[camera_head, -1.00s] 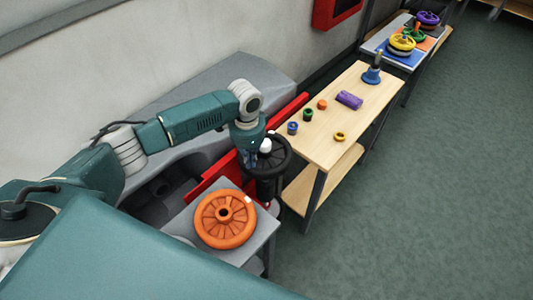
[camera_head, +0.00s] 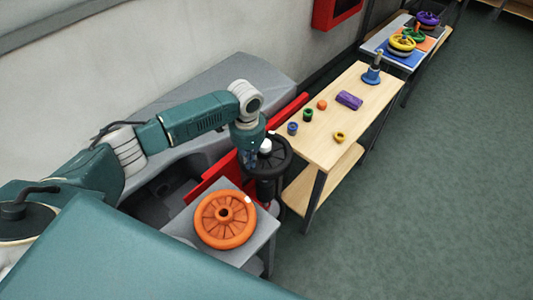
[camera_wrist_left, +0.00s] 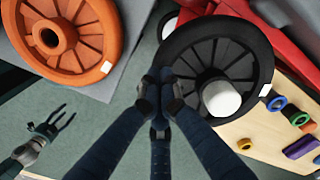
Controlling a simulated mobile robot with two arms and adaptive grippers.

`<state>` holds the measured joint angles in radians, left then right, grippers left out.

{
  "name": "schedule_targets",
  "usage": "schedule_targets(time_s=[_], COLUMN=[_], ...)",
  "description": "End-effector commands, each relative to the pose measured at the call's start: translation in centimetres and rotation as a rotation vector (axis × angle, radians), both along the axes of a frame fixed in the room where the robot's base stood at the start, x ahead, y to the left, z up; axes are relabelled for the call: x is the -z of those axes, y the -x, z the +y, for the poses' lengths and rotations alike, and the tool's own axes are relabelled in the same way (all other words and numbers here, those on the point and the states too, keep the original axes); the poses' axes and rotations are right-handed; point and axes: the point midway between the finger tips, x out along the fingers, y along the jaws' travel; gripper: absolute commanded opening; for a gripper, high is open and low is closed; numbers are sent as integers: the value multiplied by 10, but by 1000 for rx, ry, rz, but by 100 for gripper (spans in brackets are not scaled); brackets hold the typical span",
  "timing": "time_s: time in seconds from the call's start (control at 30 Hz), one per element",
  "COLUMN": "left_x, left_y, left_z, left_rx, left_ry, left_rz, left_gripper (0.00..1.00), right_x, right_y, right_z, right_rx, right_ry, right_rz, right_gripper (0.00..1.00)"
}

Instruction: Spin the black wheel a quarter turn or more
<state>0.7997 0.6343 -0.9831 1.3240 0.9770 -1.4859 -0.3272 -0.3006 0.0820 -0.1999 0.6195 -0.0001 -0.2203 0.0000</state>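The black wheel (camera_head: 280,163) is spoked and has a white knob (camera_head: 265,146); it sits on a dark post beyond the orange wheel. It also shows in the left wrist view (camera_wrist_left: 251,55), with its knob (camera_wrist_left: 221,98) at lower right. My left gripper (camera_head: 250,162) is at the wheel's left side. In the left wrist view its fingers (camera_wrist_left: 160,88) are drawn together at the left rim. I cannot tell whether they grip the rim or only touch it. My right gripper (camera_wrist_left: 52,128) shows low at left in the wrist view, its fingers apart and empty, away from the wheel.
An orange wheel (camera_head: 224,219) lies on a grey stand (camera_head: 251,245) close by. A red frame (camera_head: 207,180) is behind the black wheel. A wooden table (camera_head: 325,138) with small coloured objects stands to the right. The green floor at right is clear.

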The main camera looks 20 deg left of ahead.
Motion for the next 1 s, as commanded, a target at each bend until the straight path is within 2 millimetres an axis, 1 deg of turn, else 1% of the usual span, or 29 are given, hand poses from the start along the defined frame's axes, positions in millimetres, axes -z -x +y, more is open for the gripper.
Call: schedule_targets(time_s=[0.27,1.0], left_x=[1,16], left_y=[0,0], left_z=[0,0], left_rx=[0,0], left_ry=[0,1], left_rz=[0,1], left_gripper=[0,0], right_x=[0,7], right_y=[0,-1], right_z=[0,3], right_rx=[0,1], right_ry=[0,-4], right_rz=[-1,-1], right_gripper=[56,56])
